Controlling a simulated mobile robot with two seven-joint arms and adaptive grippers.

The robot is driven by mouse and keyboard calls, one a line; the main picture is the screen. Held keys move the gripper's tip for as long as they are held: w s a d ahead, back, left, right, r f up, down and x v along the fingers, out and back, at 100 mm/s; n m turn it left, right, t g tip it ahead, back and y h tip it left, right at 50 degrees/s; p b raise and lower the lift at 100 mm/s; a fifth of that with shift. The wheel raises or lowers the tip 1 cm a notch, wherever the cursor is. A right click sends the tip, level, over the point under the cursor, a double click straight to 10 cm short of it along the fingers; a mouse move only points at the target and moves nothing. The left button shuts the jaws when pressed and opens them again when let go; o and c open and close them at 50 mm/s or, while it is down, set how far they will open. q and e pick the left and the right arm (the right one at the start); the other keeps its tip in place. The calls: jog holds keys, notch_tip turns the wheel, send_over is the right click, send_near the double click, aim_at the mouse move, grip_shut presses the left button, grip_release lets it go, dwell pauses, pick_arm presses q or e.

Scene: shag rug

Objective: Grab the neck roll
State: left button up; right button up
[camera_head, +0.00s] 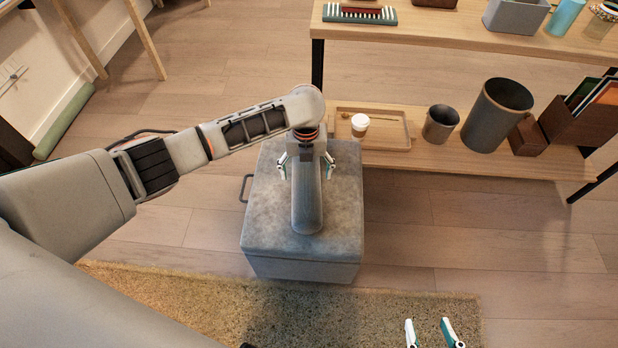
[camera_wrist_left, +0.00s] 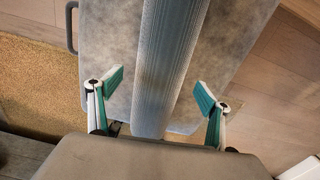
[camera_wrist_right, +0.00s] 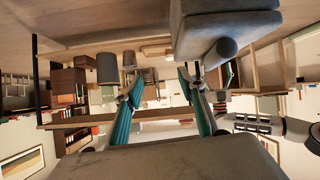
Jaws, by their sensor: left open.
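The neck roll (camera_head: 306,208) is a grey ribbed cylinder lying on top of a grey upholstered ottoman (camera_head: 342,215). My left gripper (camera_head: 306,165) is above it, with its open fingers on either side of the roll. In the left wrist view the roll (camera_wrist_left: 168,55) runs between the parted fingertips (camera_wrist_left: 158,88), with a gap on each side. The gripper and wrist hide the roll's far end in the head view. My right gripper (camera_head: 429,329) is open and empty at the bottom edge, over the rug's right end, away from the roll.
A wooden shelf unit (camera_head: 465,160) stands behind and right of the ottoman. Its lower board carries a tray (camera_head: 398,145) with a paper cup (camera_head: 360,124), a small pot (camera_head: 440,124) and a large bin (camera_head: 497,115). A shag rug (camera_head: 200,300) lies in front; bare floor is right.

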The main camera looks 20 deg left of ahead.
pick_arm(q)
notch_tip(320, 180, down, 6)
jog(key=shift+s+a+r+b, duration=0.1)
jog(key=shift+b, duration=1.15)
jog(key=shift+w+r, duration=0.3)
jog(key=c, duration=1.4)
pick_arm(e)
jog(key=shift+w+a+r+m+t+y, duration=0.15)
jog(key=shift+w+a+r+m+y, duration=0.1)
jog(key=shift+a+r, duration=0.25)
jog(key=shift+w+a+r+m+t+y, duration=0.15)
jog(key=shift+w+a+r, duration=0.1)
jog(key=shift+a, duration=0.45)
